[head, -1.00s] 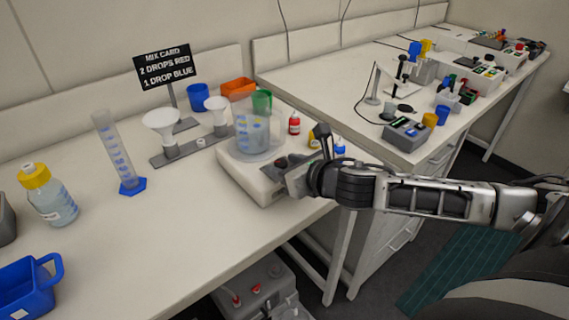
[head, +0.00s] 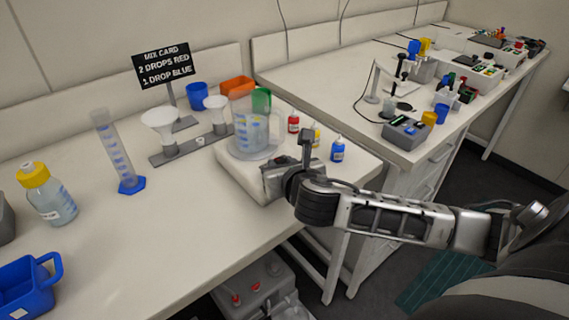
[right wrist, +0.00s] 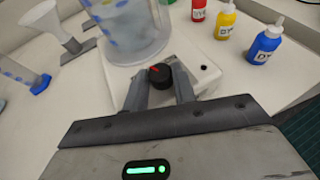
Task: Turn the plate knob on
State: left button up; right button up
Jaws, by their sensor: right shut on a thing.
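The white plate (head: 238,178) stands on the bench with a large clear beaker (head: 256,137) on top. The beaker has blue markings. The right wrist view shows the plate's black knob (right wrist: 160,75) with a red mark on its top, on the front of the plate (right wrist: 207,77). My right gripper (right wrist: 161,86) is shut on the knob, with one finger on each side. In the head view my right gripper (head: 268,181) is at the plate's front right corner and hides the knob. My left gripper is not in view.
Red (head: 293,122), yellow (head: 315,135) and blue (head: 337,150) dropper bottles stand right of the plate. A funnel rack (head: 190,146) and measuring cylinder (head: 118,152) stand to the left. The front middle of the bench is clear.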

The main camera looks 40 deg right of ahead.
jog(key=m+h, duration=0.1)
jog(key=m+g+h, duration=0.1)
jog(key=m+h, duration=0.1)
jog(key=h, duration=0.1)
jog(key=shift+w+a+m+g, duration=0.25)
jog(key=shift+a+m+g, duration=0.15)
jog(key=m+g+h, duration=0.2)
jog(key=m+g, duration=0.1)
jog(key=shift+w+a+m+h, duration=0.2)
jog(key=shift+m+h, duration=0.1)
jog(key=shift+h, duration=0.1)
jog(key=m+g, duration=0.1)
jog(key=m+g+h, duration=0.1)
jog(key=g, duration=0.1)
jog(key=m+g+h, duration=0.1)
jog(key=m, duration=0.1)
jog(key=shift+w+a+g, duration=0.1)
jog(key=shift+w+g, duration=0.2)
jog(key=shift+w+m+g+h, duration=0.1)
jog(key=shift+m+g+h, duration=0.3)
jog(key=shift+m+g, duration=0.7)
jog(key=o, duration=1)
